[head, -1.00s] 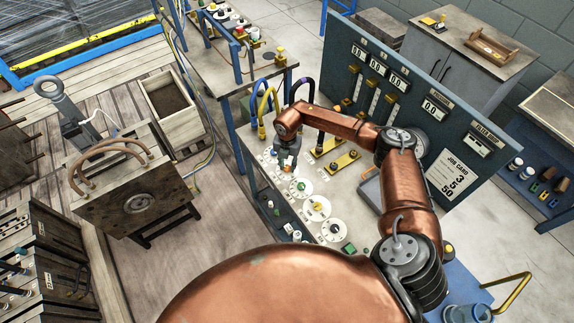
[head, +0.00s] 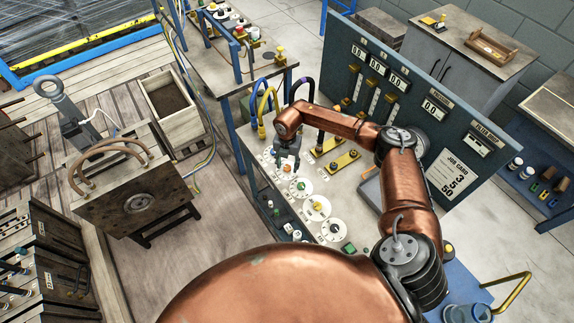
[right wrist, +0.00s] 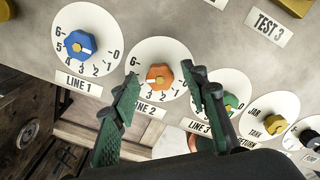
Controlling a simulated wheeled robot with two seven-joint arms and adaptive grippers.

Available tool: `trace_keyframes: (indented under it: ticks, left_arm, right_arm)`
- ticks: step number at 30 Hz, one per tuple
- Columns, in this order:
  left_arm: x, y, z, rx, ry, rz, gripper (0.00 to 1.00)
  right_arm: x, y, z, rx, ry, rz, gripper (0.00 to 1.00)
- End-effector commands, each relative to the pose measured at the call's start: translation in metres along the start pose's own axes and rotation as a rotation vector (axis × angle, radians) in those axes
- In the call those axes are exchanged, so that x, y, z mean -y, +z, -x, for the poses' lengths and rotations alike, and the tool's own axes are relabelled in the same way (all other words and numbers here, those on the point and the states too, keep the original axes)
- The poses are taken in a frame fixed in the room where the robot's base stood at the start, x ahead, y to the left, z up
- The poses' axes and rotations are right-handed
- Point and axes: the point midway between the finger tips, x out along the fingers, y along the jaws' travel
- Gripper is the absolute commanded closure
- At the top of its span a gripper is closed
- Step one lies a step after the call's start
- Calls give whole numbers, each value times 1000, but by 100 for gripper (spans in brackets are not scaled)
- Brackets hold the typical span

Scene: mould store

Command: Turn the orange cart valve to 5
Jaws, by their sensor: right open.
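The orange valve knob (right wrist: 160,76) sits on a white round dial marked LINE 2 in the right wrist view, with a 6 at its left and a 0 at its right. Other numbers on that dial are hidden or unclear, and I cannot tell its setting. In the head view the orange knob (head: 288,168) shows small below my right gripper (head: 288,160). My right gripper (right wrist: 160,82) is open and empty, with one green-padded finger on each side of the orange knob in the picture. I cannot tell whether they touch it. My left gripper is not in view.
A blue knob (right wrist: 80,44) on the LINE 1 dial is to the left. A green knob (right wrist: 231,103) on the LINE 3 dial is close to the right finger. A yellow knob (right wrist: 273,124) lies beyond. The blue gauge panel (head: 400,100) stands behind the cart.

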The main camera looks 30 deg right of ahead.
Motion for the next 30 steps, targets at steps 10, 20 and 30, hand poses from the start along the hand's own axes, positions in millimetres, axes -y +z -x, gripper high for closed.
trace_keyframes:
  ticks: [10,20,30]
  left_arm:
    - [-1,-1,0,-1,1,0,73]
    - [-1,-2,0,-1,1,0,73]
    - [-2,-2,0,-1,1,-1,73]
  right_arm:
    - [-1,2,61,5,3,0,59]
    - [0,1,112,2,2,0,59]
    - [0,1,119,1,1,-1,59]
